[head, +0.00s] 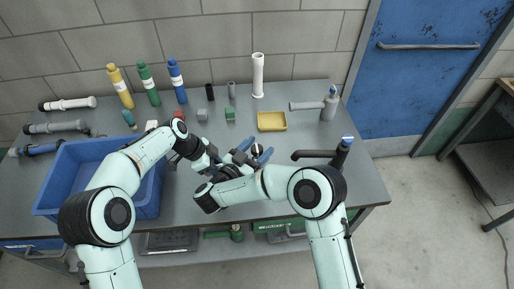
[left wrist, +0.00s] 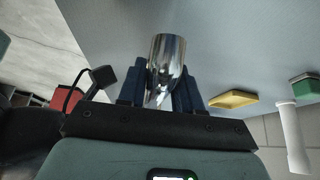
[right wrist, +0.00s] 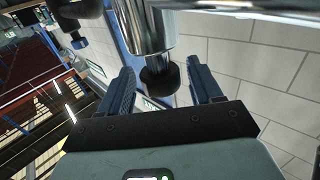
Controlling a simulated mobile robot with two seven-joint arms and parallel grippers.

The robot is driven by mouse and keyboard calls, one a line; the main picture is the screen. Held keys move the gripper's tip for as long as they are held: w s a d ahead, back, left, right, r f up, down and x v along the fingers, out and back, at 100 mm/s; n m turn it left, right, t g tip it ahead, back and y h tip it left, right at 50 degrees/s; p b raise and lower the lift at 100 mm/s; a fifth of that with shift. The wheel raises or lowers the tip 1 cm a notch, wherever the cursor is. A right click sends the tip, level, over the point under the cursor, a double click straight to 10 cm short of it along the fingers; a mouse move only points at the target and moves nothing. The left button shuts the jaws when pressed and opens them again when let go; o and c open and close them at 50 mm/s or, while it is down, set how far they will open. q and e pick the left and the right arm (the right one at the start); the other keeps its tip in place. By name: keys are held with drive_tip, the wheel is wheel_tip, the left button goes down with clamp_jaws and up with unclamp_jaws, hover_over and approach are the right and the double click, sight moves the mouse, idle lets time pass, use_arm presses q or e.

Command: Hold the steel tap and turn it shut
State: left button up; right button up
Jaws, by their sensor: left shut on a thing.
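The steel tap is mostly hidden behind my arms in the head view. In the left wrist view its shiny chrome body (left wrist: 168,58) stands between the fingers of my left gripper (left wrist: 160,88), which is shut on it. In the right wrist view the tap's chrome pipe (right wrist: 146,28) comes down from the top, with a dark knob (right wrist: 160,80) at its lower end. My right gripper (right wrist: 164,84) is open, one finger on each side of the knob with gaps showing. In the head view my right gripper (head: 257,150) is close to the left one.
A black tap (head: 322,154) and a grey tap (head: 326,106) stand to the right. A yellow tray (head: 272,121) and a white pipe (head: 258,76) are behind the grippers. A blue bin (head: 58,180) and several bottles are at left. Bare bench lies front right.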

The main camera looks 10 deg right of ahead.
drive_tip(key=shift+a, duration=0.1)
drive_tip(key=v, duration=1.2)
drive_tip(key=shift+r, duration=0.1)
use_arm(q)
drive_tip(key=o, duration=1.1)
drive_tip(key=shift+c, duration=0.2)
drive_tip(key=v, duration=1.2)
